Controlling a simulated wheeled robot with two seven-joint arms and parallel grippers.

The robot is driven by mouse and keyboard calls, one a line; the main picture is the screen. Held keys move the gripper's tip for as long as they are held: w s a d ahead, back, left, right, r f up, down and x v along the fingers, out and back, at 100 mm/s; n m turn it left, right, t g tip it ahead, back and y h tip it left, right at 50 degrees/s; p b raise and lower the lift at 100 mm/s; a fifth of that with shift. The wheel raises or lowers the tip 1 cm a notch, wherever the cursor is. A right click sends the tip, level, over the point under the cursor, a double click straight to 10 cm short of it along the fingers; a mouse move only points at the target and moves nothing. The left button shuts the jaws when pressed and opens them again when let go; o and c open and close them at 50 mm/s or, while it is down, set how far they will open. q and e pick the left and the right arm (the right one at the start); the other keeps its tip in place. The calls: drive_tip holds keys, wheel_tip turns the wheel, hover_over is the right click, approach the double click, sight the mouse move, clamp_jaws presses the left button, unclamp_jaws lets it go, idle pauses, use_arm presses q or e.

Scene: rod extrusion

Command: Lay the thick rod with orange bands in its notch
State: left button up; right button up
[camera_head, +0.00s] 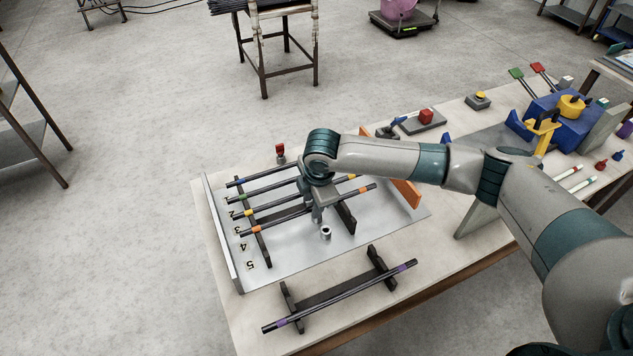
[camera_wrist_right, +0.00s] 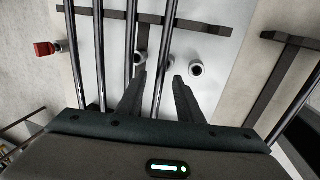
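The thick dark rod with orange bands (camera_head: 255,229) lies across the rack's dark notched rails, nearest the front of several banded rods. Its left end is beside the printed 3, and its right orange band is past the right rail. My right gripper (camera_head: 316,215) is over its middle, pointing down. In the right wrist view, the gripper's two fingers (camera_wrist_right: 160,95) are apart, with a dark rod (camera_wrist_right: 164,62) running between them and gaps at its sides. The fingers hide part of the rod. Whether it is fully seated in a notch I cannot tell. My left gripper is out of view.
Rods with blue, green and yellow bands (camera_head: 247,212) lie behind. A purple-banded rod (camera_head: 340,296) rests on a separate dark stand in front. A short metal peg (camera_head: 326,232) stands near my gripper. An orange panel (camera_head: 406,192) edges the tray's (camera_head: 300,262) right side.

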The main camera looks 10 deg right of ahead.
drive_tip(key=b+v, duration=0.3)
drive_tip(key=v, duration=1.3)
drive_tip(key=shift+r+b, duration=0.35)
drive_tip(key=shift+s, duration=0.1)
